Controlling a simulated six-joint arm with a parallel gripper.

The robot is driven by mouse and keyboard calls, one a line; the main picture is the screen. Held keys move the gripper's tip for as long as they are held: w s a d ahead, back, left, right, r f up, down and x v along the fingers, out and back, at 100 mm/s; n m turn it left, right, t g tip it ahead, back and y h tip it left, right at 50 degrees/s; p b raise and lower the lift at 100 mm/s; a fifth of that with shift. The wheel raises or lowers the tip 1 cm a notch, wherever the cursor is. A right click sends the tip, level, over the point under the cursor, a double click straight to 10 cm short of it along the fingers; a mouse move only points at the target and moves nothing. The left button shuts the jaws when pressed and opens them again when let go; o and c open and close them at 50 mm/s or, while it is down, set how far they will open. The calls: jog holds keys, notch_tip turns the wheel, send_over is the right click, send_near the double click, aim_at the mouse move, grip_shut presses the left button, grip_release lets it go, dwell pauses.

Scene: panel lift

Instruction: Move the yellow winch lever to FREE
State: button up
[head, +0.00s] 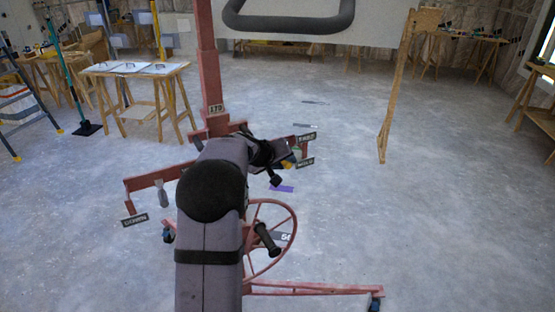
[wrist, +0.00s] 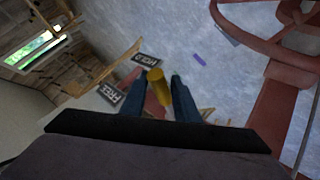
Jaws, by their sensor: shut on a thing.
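The yellow winch lever (wrist: 159,90) stands between the two blue fingers of my gripper (wrist: 156,88) in the wrist view, and the jaws are shut on it. In the head view a small bit of the yellow lever (head: 288,162) shows beside my gripper (head: 283,166); my arm hides the rest. The dark HOLD label (wrist: 146,60) is just past the lever's end, and the dark FREE label (wrist: 111,93) is to the left of the fingers. In the head view the FREE label (head: 306,137) is above the HOLD label (head: 305,163). The lever appears closer to HOLD.
The red lift has a mast (head: 211,75), a spoked handwheel (head: 270,240) with a black grip, and a floor leg (head: 320,290). A purple strip (head: 282,188) lies on the floor. A wooden trestle table (head: 135,75) stands back left. The floor at right is clear.

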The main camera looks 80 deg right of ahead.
jog(key=shift+s+d+r, duration=0.1)
jog(key=shift+d+r, duration=0.05)
jog(key=shift+r, duration=0.4)
jog(key=shift+o, duration=0.5)
jog(key=shift+r+p, duration=0.55)
jog(key=shift+r, duration=0.3)
jog(key=shift+o, duration=0.4)
jog(key=shift+r+p, duration=0.55)
jog(key=shift+r, duration=0.15)
jog(key=o, duration=0.8)
jog(key=shift+f, duration=0.3)
